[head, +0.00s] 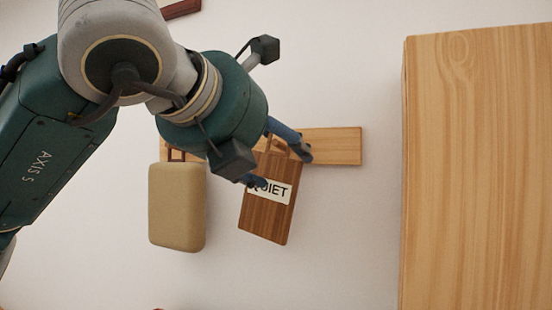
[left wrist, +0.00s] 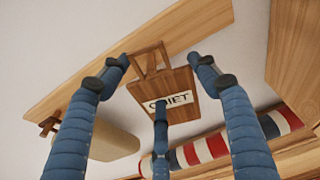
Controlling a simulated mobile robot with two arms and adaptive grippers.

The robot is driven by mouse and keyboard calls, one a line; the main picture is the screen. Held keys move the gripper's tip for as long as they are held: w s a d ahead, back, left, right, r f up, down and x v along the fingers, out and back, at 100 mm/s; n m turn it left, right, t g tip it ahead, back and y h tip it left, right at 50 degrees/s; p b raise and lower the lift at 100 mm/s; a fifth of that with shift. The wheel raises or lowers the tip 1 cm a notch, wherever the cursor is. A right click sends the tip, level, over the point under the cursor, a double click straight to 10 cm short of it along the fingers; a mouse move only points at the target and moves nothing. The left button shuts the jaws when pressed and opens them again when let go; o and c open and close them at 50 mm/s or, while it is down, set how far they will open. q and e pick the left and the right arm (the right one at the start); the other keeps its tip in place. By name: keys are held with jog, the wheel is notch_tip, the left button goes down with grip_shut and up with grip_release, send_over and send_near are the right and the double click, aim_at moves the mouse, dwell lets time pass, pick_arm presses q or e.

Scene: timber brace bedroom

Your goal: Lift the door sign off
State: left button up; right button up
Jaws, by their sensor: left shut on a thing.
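The door sign (head: 268,217) is a brown wooden plate with a white label reading QUIET. It hangs tilted in front of a pale wooden rail (head: 340,147) on the wall. In the left wrist view the sign (left wrist: 179,83) has a wooden loop at its top, near the rail (left wrist: 85,75). My left gripper (head: 284,166) is shut on the sign, its blue fingers around it near the top and label. The fingers also show in the left wrist view (left wrist: 158,88). Whether the loop still touches a peg cannot be told. My right gripper is out of view.
A tan padded case (head: 176,207) hangs from the rail just left of the sign. A large wooden panel (head: 480,170) stands at the right. A red, white and blue striped roll (left wrist: 215,148) shows in the left wrist view. The wall below the sign looks clear.

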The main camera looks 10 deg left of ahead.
pick_arm(q)
jog(key=shift+f+b+v, duration=0.25)
jog(key=shift+b+v, duration=0.25)
jog(key=shift+v, duration=0.8)
jog(key=shift+f+b+v, duration=0.2)
jog(key=shift+b+v, duration=0.15)
jog(key=shift+v, duration=0.8)
jog(key=shift+f+b+v, duration=0.2)
jog(key=shift+b+v, duration=0.15)
jog(key=shift+v, duration=0.85)
jog(key=shift+c, duration=0.3)
